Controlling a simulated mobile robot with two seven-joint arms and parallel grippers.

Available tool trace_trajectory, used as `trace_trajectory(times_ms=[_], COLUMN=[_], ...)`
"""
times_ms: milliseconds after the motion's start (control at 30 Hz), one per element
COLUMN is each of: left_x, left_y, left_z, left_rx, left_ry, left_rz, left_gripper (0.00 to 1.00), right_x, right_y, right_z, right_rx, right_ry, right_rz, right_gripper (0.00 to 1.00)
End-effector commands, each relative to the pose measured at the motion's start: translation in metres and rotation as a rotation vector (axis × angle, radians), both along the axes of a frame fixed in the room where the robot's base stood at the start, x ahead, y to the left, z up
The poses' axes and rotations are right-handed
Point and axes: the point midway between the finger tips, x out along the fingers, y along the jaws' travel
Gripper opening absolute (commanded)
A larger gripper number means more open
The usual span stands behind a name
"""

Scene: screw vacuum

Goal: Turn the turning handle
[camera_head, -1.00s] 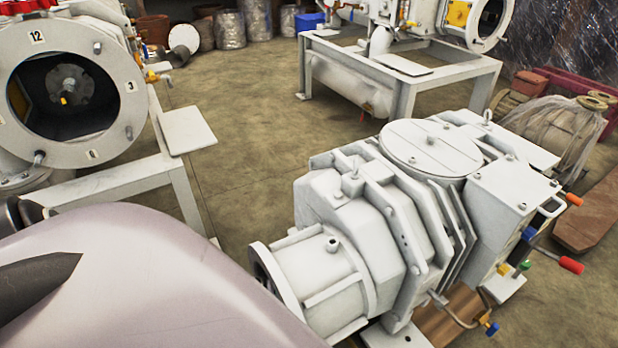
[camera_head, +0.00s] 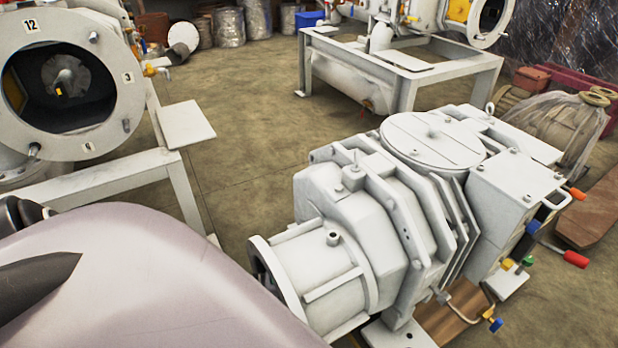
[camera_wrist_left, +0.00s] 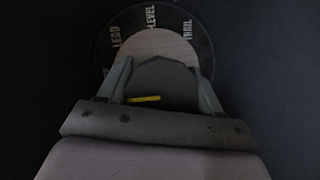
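In the left wrist view, a round dark dial (camera_wrist_left: 110,52) bears the words LEAD, LEVEL and TRAIL, with a pale disc (camera_wrist_left: 160,42) in its middle. My left gripper (camera_wrist_left: 164,66) points at it, its two fingers apart on either side of a dark grey rounded piece, which may be the turning handle. A yellow mark (camera_wrist_left: 143,99) shows near the left finger. Whether the fingers touch anything is unclear in the dark. In the head view, a round machine opening (camera_head: 68,128) at left holds a grey part with a small yellow mark. Neither gripper is seen there.
A large white pump (camera_head: 430,140) fills the right foreground, with a red-ended lever (camera_head: 575,259) at its side. A white machine frame (camera_head: 400,78) stands at the back. A flat pale plate (camera_head: 187,124) juts out beside the left machine. Open floor (camera_head: 255,120) lies between them.

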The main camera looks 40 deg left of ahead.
Motion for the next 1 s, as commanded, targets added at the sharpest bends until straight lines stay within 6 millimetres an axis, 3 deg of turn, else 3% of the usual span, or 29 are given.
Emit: trace_trajectory(times_ms=[33,67,367,800,1000], left_x=[0.000,0.000,-0.001,-0.049,-0.057], left_y=[-0.001,-0.001,0.001,0.038,0.043], left_z=[0.000,0.000,0.000,0.006,0.007], left_rx=[-0.001,-0.001,0.001,0.001,0.000], left_ry=[0.001,0.001,0.001,0.002,0.000], left_rz=[0.000,0.000,0.000,0.000,0.000], left_gripper=[0.77,0.85,0.85,0.85,0.85], right_x=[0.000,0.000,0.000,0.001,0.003], right_y=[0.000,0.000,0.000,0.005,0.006], right_z=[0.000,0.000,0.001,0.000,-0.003], right_rx=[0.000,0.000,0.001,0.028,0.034], right_ry=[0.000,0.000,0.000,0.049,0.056], right_rz=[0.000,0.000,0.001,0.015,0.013], right_gripper=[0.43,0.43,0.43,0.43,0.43])
